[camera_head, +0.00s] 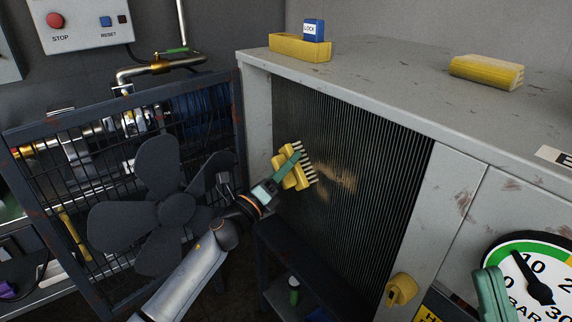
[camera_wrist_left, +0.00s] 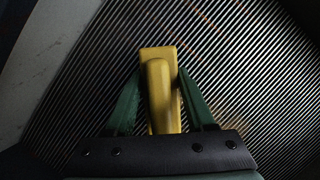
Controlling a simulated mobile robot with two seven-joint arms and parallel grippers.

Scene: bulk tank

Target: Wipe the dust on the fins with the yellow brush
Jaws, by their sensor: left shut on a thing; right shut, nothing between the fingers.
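The yellow brush (camera_head: 306,172) has pale bristles and is held in front of the dark fins (camera_head: 385,170). Its bristles point right, toward the fins; I cannot tell whether they touch. My left gripper (camera_head: 293,164) is shut on the brush's yellow block. In the left wrist view, the green fingers clasp the brush (camera_wrist_left: 158,85) on both sides. A tan dust patch (camera_head: 338,178) shows on the fins just right of the bristles, partly hidden behind the brush. Green fingers of my right gripper (camera_head: 492,293) show at the lower right, shut and empty.
A grey cabinet (camera_head: 400,75) frames the fins. On its top are a yellow tray (camera_head: 285,47) with a blue lock box (camera_head: 313,30), and a yellow block (camera_head: 487,70). A fan (camera_head: 160,205) stands left. A yellow knob (camera_head: 402,289) and pressure gauge (camera_head: 530,275) are lower right.

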